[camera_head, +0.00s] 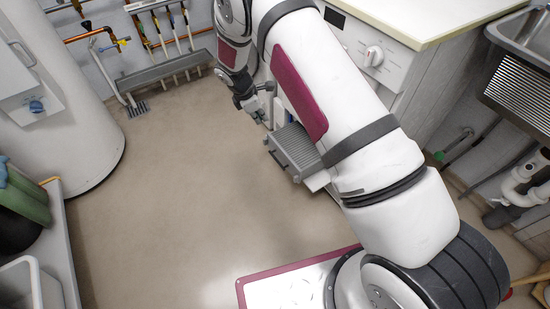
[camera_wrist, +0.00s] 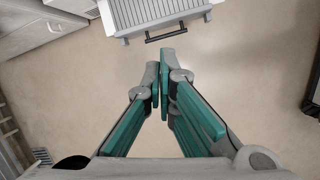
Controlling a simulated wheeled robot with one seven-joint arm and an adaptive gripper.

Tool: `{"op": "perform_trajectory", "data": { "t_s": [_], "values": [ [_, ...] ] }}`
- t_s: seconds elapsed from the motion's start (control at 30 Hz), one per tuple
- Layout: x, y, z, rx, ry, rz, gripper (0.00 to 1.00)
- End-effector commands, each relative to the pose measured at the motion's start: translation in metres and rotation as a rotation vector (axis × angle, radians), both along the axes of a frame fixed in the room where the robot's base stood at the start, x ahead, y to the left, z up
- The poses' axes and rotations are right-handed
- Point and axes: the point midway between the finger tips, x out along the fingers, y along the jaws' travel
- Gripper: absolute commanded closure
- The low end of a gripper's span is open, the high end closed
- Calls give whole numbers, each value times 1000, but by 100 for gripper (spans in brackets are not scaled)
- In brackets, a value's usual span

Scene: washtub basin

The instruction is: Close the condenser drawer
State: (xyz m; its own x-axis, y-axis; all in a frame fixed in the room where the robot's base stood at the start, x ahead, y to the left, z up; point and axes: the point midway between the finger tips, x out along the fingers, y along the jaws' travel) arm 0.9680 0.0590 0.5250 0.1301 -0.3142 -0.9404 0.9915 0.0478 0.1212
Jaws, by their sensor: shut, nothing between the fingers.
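The condenser drawer (camera_head: 293,148) is a grey ribbed block with a dark handle on its front. It sticks out low from the white machine (camera_head: 345,45), partly hidden behind my arm. In the wrist view the drawer (camera_wrist: 165,10) is at the top middle, its black handle (camera_wrist: 166,35) facing my gripper. My gripper (camera_wrist: 160,65) is shut and empty, its fingertips together just in front of the handle with a small gap in the picture. In the head view my gripper (camera_head: 262,115) is beside the drawer's front end, partly hidden by the wrist.
A white tank (camera_head: 65,90) stands at the left, with pipes and a grey wall tray (camera_head: 165,72) behind. A sink (camera_head: 525,40) is at the right. A bench with green items (camera_head: 28,195) is at the lower left. The floor (camera_head: 180,190) in the middle is clear.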

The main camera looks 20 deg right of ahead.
Motion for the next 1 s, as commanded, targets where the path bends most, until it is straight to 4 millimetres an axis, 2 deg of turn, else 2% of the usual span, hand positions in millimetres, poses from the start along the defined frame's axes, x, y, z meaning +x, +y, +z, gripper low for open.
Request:
{"op": "perform_trajectory", "data": {
  "t_s": [0.03, 0.1, 0.23, 0.33, 0.57, 1.0],
  "values": [
    [1, 3, -45, -19, 27, 54, 100],
    [0, 6, -84, -38, 53, 118, 100],
    [-2, 10, -135, -62, 89, 210, 100],
    [-4, 11, -155, -73, 104, 248, 100],
    [-4, 6, -178, -77, 111, 264, 100],
    [5, -24, -257, -77, 112, 263, 100]
  ]
}}
